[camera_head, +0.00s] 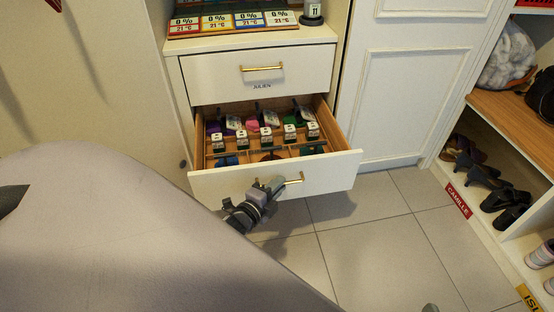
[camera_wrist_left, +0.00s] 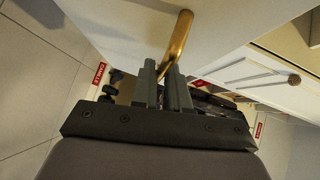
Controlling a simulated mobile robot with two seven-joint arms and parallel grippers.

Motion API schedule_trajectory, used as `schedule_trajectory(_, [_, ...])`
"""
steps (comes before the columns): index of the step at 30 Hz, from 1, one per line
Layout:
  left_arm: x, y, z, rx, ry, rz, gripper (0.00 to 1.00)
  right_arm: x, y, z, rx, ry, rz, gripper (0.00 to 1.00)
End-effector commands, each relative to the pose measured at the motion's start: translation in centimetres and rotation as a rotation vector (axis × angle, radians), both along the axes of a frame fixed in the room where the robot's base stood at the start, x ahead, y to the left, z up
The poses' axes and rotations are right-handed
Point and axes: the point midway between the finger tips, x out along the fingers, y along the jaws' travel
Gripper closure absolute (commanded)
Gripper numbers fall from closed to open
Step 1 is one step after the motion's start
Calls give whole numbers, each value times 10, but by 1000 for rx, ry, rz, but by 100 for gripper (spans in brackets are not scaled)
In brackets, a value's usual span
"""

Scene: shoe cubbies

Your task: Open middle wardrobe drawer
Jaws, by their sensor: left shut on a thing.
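The wardrobe drawer (camera_head: 325,172) below the top drawer is pulled well out in the head view, with its contents showing. Its gold bar handle (camera_head: 292,182) is on the front panel. My left gripper (camera_head: 272,188) is at the handle's left part. In the left wrist view the gripper (camera_wrist_left: 168,75) is shut on the gold handle (camera_wrist_left: 180,38), with the fingers on either side of the bar. The top drawer (camera_head: 226,76), labelled JULIEN with its own gold handle, is closed. My right gripper is not in view.
The open drawer holds a wooden divider (camera_head: 208,150) with several coloured items and small tags. A shoe cubby (camera_head: 500,215) with dark shoes stands at the right. The tiled floor (camera_head: 365,225) in front of the white door (camera_head: 395,105) is clear.

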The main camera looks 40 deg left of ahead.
Motion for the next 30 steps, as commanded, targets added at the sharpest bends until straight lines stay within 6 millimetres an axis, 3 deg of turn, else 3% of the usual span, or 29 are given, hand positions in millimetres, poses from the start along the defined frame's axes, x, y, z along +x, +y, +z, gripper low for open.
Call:
schedule_trajectory(1, [0,1,0,0,1,1,100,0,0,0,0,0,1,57])
schedule_trajectory(2, [0,1,0,0,1,1,79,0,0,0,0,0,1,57])
schedule_trajectory(3, [0,1,0,0,1,1,66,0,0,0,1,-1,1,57])
schedule_trajectory(4, [0,1,0,0,1,1,64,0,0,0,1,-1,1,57])
schedule_trajectory(14, [-3,0,1,0,1,1,64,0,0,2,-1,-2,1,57])
schedule_trajectory(23, [-43,-2,8,0,3,2,64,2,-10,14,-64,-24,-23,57])
schedule_trajectory(30, [-68,-4,10,-1,2,2,64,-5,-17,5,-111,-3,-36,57])
